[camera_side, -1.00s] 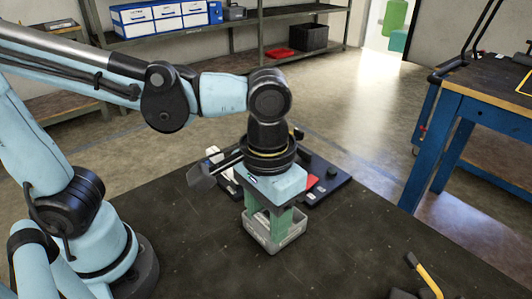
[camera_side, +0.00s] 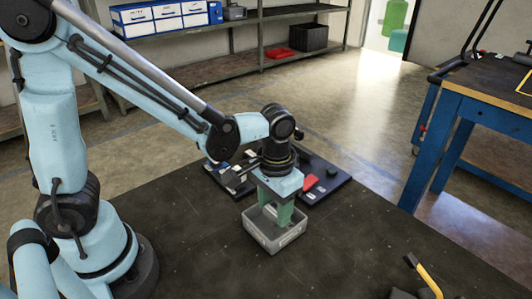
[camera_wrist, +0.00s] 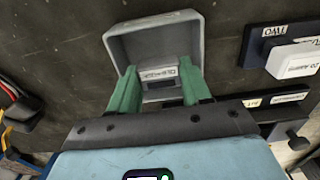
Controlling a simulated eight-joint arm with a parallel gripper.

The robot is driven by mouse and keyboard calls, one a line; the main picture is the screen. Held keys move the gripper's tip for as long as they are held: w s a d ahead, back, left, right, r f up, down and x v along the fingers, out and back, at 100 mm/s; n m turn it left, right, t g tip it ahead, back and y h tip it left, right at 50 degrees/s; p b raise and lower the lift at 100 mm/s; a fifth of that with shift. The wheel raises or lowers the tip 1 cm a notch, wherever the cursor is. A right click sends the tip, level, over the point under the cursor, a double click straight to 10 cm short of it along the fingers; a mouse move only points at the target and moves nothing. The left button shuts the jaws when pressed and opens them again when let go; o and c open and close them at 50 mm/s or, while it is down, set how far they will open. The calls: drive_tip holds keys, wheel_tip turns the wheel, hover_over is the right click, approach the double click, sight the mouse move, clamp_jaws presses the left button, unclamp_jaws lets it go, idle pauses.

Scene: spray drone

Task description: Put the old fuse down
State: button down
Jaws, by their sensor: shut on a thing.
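My gripper (camera_side: 278,212) points down over the back part of an open grey tray (camera_side: 268,238) on the black table. In the wrist view, its two green fingers (camera_wrist: 160,86) are shut on the old fuse (camera_wrist: 158,73), a small pale block with a printed label and a dark part below it. The fuse appears against the inside of the tray (camera_wrist: 113,38). I cannot tell whether the fuse touches the tray floor. In the side view the fuse is hidden by the fingers.
A dark fuse board (camera_side: 335,187) with a red block (camera_side: 311,182) lies behind the tray. In the wrist view, a labelled white block (camera_wrist: 295,62) sits right of the gripper. A yellow-handled tool (camera_side: 430,281) lies at front right. The table in front of the tray is clear.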

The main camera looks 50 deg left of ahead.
sight(273, 208)
drive_tip(key=shift+f, duration=0.4)
drive_tip(key=shift+f, duration=0.15)
drive_tip(key=c, duration=0.5)
unclamp_jaws()
wheel_tip(273, 208, up, 12)
drive_tip(key=s+a+f+t, duration=0.1)
drive_tip(key=s+a+t, duration=0.1)
drive_tip(key=a+t, duration=0.5)
drive_tip(key=shift+a, duration=1.25)
